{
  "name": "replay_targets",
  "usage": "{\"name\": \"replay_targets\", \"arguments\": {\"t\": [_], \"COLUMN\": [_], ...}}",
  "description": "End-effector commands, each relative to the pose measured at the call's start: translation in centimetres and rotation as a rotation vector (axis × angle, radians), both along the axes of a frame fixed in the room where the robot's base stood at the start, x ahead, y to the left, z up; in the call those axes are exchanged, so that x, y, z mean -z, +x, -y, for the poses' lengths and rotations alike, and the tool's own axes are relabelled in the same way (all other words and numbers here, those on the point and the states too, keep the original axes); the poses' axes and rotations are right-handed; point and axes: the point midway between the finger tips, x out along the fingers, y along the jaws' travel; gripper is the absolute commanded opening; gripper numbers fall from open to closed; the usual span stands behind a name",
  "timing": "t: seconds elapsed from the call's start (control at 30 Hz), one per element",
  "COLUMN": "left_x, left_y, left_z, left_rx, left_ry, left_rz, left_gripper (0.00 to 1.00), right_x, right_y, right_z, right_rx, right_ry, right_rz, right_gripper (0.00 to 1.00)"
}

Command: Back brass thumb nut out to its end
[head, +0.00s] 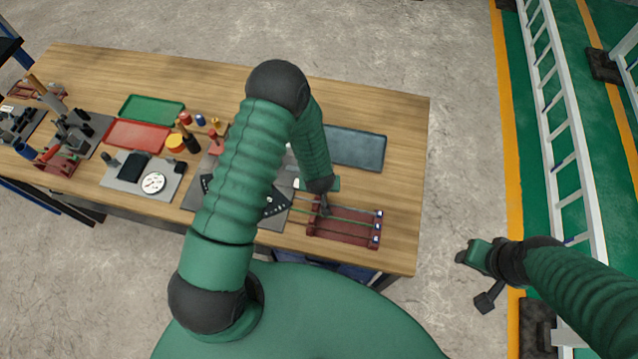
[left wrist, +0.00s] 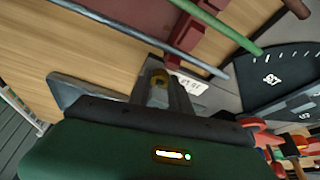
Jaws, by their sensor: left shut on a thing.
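In the left wrist view a small brass piece (left wrist: 160,77), which looks like the thumb nut, sits between the fingertips of my left gripper (left wrist: 161,88). The gripper is shut on it; the fingers hide most of it. In the head view my left gripper (head: 322,208) points down at the left end of a dark red rack (head: 342,232), and the nut cannot be made out there. Thin rods (head: 350,221) lie across the rack, and a green rod and a grey rod show in the left wrist view. My right gripper (head: 474,262) hangs right of the table; its jaws are unclear.
A dark blue tray (head: 356,150) lies behind the rack. Red (head: 137,135) and green (head: 152,109) trays, a grey plate with a white dial (head: 153,182), and several small tools fill the table's left. The table's right edge is bare; a white ladder (head: 565,110) stands beyond.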

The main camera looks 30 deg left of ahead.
Motion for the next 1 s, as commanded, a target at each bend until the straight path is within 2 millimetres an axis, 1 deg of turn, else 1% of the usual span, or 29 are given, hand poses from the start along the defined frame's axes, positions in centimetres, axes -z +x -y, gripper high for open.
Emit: {"name": "replay_targets", "arguments": {"t": [0.27, 0.3, 0.47, 0.73, 0.8, 0.87, 0.97, 1.0], "left_x": [0.0, 0.0, 0.0, 0.0, -0.3, -0.9, -2.8, -3.8], "left_y": [0.0, 0.0, 0.0, 0.0, 0.0, -0.2, -0.8, -1.1], "left_z": [0.1, 0.1, 0.1, 0.1, 0.1, 0.2, 0.6, 0.8], "left_rx": [-0.024, -0.024, -0.023, -0.022, -0.021, -0.02, -0.019, -0.019], "left_ry": [-0.001, -0.001, -0.001, -0.001, 0.0, 0.0, 0.0, 0.0], "left_rz": [0.002, 0.002, 0.002, 0.002, 0.002, 0.003, 0.005, 0.007], "left_gripper": [0.0, 0.26, 0.46, 0.46, 0.46, 0.46, 0.46, 0.46], "right_x": [-0.1, -0.1, -0.1, -0.1, 0.0, 0.1, 0.3, 0.3], "right_y": [0.0, 0.0, 0.0, 0.0, 0.0, 0.0, 0.0, 0.0], "right_z": [0.0, 0.0, 0.0, 0.0, 0.0, 0.0, 0.0, 0.0], "right_rx": [0.0, 0.0, 0.0, 0.0, 0.0, 0.0, 0.0, 0.0], "right_ry": [0.0, 0.0, 0.0, 0.0, 0.0, 0.0, 0.0, 0.0], "right_rz": [0.0, 0.0, 0.0, 0.0, 0.0, 0.0, 0.0, 0.0], "right_gripper": [0.46, 0.46, 0.46, 0.46, 0.46, 0.46, 0.46, 0.46]}}
